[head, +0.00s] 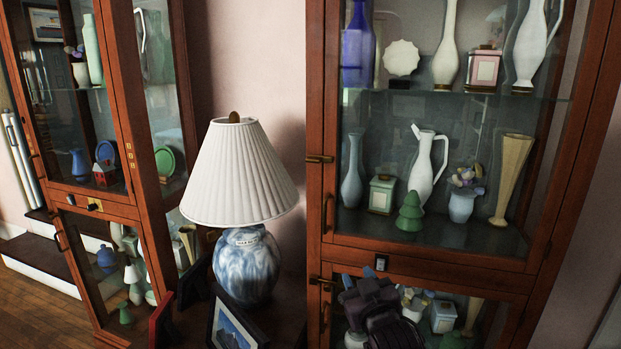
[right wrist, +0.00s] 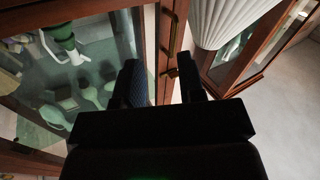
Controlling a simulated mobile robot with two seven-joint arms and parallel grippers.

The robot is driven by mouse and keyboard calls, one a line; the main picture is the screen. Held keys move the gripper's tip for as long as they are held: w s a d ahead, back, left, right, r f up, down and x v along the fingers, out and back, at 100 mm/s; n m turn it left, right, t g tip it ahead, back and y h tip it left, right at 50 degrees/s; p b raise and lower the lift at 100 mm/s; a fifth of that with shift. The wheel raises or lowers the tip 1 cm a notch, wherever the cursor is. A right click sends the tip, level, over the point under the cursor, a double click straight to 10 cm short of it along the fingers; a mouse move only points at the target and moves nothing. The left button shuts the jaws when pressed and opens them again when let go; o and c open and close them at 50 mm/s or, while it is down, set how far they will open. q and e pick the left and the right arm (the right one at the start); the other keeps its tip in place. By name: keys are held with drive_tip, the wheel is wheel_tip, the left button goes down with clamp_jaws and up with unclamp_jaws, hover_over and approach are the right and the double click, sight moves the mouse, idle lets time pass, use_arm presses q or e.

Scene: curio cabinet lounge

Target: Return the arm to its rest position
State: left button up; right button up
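My right gripper (head: 362,288) is low in the head view, in front of the lower part of the right-hand cabinet (head: 430,258). In the right wrist view its two dark fingers (right wrist: 160,76) stand apart with nothing held between them. A brass door handle (right wrist: 175,38) on the wooden frame shows beyond the gap; I cannot tell how near it is. My left gripper is in neither view.
A lamp with a pleated white shade (head: 240,172) and blue-white base (head: 247,268) stands left of my gripper, near a framed picture (head: 232,325). Another glass-fronted cabinet (head: 130,120) stands at left. Glass doors enclose vases and a green tree figurine (head: 410,212).

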drive_tip(key=s+d+f+m+g+h, duration=0.1)
drive_tip(key=s+d+f+g, duration=0.1)
drive_tip(key=s+d+f, duration=0.3)
drive_tip(key=s+d+f+m+g+h+p, duration=0.1)
drive_tip(key=s+d+f+g, duration=0.1)
drive_tip(key=s+d+f, duration=0.4)
drive_tip(key=s+d+f+m+g+h, duration=0.1)
drive_tip(key=s+d+f, duration=0.5)
drive_tip(key=s+f, duration=0.8)
drive_tip(key=s+g, duration=0.1)
drive_tip(key=s, duration=0.9)
drive_tip(key=shift+s+d+m+g+h+p, duration=0.25)
drive_tip(key=shift+m+g+h+p, duration=0.05)
drive_tip(key=shift+h+p, duration=0.1)
